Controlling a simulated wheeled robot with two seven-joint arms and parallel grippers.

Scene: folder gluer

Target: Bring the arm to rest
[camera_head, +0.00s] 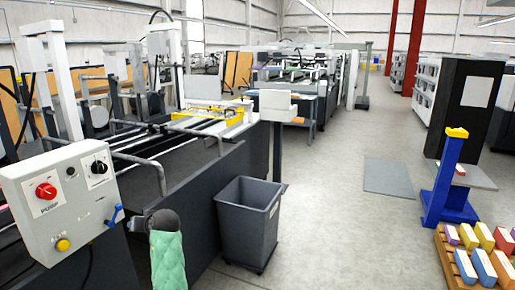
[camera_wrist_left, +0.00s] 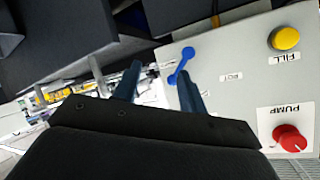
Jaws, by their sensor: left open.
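My left gripper (camera_wrist_left: 159,70) is open in the left wrist view, with its two dark blue fingers apart and nothing visibly held between them. The grey control box (camera_wrist_left: 235,85) is right in front of it. A blue lever (camera_wrist_left: 182,65) on the box lies close to the tip of the right-hand finger; I cannot tell whether they touch. In the head view the control box (camera_head: 48,200) stands at lower left with its blue lever (camera_head: 115,216). My left arm, in a green sleeve with a dark wrist, is just right of it, and the fingers are not clear there. My right gripper is not in view.
The box carries a red PUMP knob (camera_head: 46,191), a black switch (camera_head: 99,168) and a yellow FILL button (camera_head: 62,245). A grey bin (camera_head: 249,225) stands right of my arm. A blue stand (camera_head: 442,190) and a pallet of coloured blocks (camera_head: 445,260) are at right. Open floor lies between.

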